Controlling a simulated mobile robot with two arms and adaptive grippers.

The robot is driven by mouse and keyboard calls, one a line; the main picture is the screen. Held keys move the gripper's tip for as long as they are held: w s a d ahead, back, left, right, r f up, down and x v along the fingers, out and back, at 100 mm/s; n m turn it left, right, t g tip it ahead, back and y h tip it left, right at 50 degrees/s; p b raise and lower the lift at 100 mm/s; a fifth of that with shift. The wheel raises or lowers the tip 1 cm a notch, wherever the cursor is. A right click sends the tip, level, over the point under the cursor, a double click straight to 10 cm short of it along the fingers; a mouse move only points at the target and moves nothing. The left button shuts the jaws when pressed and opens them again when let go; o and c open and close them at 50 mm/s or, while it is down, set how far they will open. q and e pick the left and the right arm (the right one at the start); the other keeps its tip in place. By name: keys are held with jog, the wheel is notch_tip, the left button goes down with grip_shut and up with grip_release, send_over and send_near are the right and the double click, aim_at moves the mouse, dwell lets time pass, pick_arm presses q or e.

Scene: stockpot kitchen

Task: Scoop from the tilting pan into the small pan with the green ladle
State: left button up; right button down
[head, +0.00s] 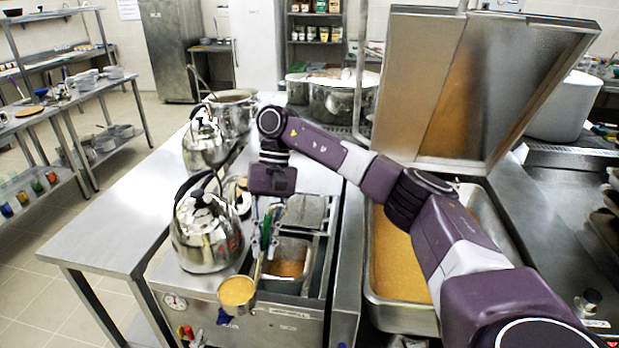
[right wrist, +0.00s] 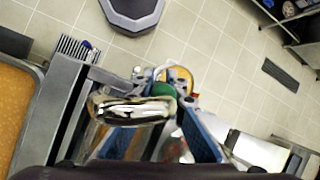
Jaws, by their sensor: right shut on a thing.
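My right gripper (head: 266,232) points down above the steel unit left of the tilting pan. It is shut on the green ladle (head: 237,291), whose green handle shows between the fingers. The ladle's round bowl holds orange-yellow food and hangs by the unit's front edge, left of the small pan. The small pan (head: 291,246) sits in the unit with orange-brown food in it. The tilting pan (head: 374,311) has its lid up and holds orange food; my right arm crosses over it. In the right wrist view, the blue fingers flank a green part (right wrist: 150,95). My left gripper is out of view.
A large kettle (head: 207,238) stands close left of my right gripper, with a second kettle (head: 205,147) and a pot (head: 233,115) behind. The raised lid (head: 490,85) stands over the tilting pan. The steel table (head: 120,225) at left has bare room.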

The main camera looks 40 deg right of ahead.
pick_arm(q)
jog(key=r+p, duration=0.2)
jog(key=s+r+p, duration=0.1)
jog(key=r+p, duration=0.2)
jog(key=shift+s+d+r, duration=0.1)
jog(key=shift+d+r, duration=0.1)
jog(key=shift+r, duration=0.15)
pick_arm(e)
jog(key=w+d+r+m+t, duration=0.1)
jog(key=w+d+r+m, duration=0.1)
jog(key=d, duration=0.6)
jog(key=w+d+r+m+t, duration=0.1)
jog(key=w+d+r+m, duration=0.2)
jog(key=d, duration=0.6)
jog(key=shift+w+d+r+m+t+y, duration=0.2)
jog(key=shift+w+d+m+t+y, duration=0.15)
jog(key=shift+m, duration=0.25)
jog(key=shift+a, duration=0.2)
